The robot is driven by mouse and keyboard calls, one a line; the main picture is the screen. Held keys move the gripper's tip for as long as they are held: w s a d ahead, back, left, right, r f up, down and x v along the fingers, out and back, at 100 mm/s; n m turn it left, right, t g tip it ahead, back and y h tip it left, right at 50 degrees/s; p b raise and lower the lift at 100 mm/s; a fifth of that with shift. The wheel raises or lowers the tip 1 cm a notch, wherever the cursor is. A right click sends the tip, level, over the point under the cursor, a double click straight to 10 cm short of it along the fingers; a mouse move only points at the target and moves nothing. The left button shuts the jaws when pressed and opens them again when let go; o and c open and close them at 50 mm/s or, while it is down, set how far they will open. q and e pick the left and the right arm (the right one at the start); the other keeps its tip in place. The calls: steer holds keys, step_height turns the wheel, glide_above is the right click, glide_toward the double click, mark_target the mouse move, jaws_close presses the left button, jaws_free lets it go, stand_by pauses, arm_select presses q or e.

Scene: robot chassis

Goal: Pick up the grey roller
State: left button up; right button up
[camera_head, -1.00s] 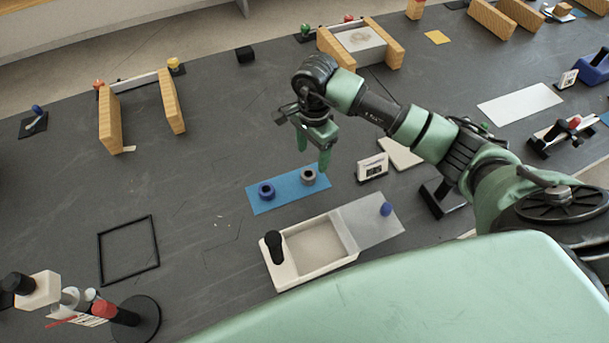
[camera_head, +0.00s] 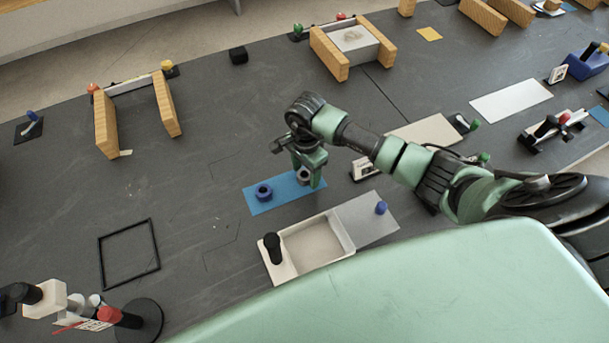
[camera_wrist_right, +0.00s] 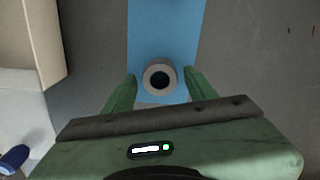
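The grey roller (camera_head: 303,176) stands on a blue mat (camera_head: 283,195) on the dark table, to the right of a dark blue roller (camera_head: 264,192). In the right wrist view the grey roller (camera_wrist_right: 159,76) is a round ring with a dark hole. My right gripper (camera_head: 308,180) is down over the mat at the grey roller. In the right wrist view its two green fingers (camera_wrist_right: 160,88) are open, one on each side of the roller, with a gap visible on both sides. My left gripper is not clearly in view.
A cream tray (camera_head: 347,238) with a black knob stands in front of the mat. A white timer-like box (camera_head: 366,168) stands close to the right of the gripper. A black square frame (camera_head: 128,254) lies at left. The table left of the mat is mostly clear.

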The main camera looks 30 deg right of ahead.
jaws_close()
steer(key=shift+w+r, duration=0.1)
